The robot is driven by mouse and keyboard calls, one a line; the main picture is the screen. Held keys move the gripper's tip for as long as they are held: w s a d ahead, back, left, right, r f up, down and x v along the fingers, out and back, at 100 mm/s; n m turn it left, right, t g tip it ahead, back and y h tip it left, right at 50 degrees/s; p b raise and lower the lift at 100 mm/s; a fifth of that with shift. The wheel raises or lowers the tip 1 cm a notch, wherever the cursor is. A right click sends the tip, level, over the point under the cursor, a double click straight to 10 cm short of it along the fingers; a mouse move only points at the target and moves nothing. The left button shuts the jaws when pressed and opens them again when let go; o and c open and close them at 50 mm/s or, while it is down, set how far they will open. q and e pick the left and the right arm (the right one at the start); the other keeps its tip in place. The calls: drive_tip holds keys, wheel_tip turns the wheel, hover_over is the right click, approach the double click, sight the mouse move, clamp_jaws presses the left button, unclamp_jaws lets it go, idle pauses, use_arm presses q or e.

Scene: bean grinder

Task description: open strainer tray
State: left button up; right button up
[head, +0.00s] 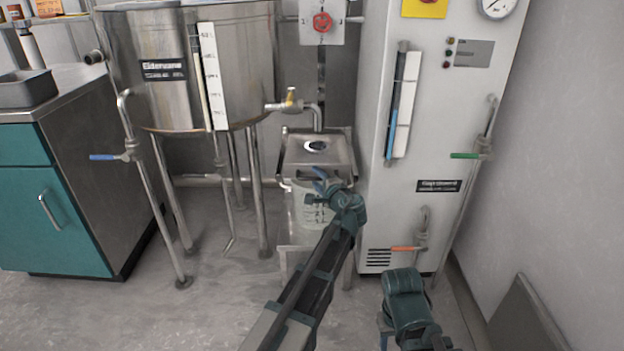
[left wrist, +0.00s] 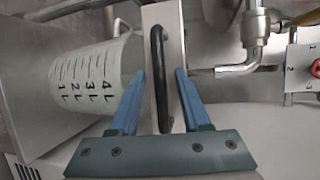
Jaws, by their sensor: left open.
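The strainer tray (head: 318,147) is a steel top with a round opening, on a steel stand below the tap. In the left wrist view its steel front (left wrist: 176,28) carries a black bar handle (left wrist: 157,60). My left gripper (head: 322,184) is in front of the tray, open, with blue fingers. In the left wrist view the fingers (left wrist: 160,78) lie on both sides of the handle, with gaps visible; I cannot tell whether they touch it. My right arm is at the lower right in the head view; its fingers are not clearly visible.
A marked pitcher (head: 312,215) stands below the tray and shows beside the fingers in the left wrist view (left wrist: 85,75). A brass-handled tap (head: 291,103) reaches over the tray. A steel tank (head: 235,60) stands left, a grey cabinet (head: 433,120) right. Floor is open at front left.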

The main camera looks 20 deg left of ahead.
use_arm(q)
drive_tip(key=shift+c, duration=0.2)
clamp_jaws()
drive_tip(key=shift+s, duration=0.1)
idle(1.1)
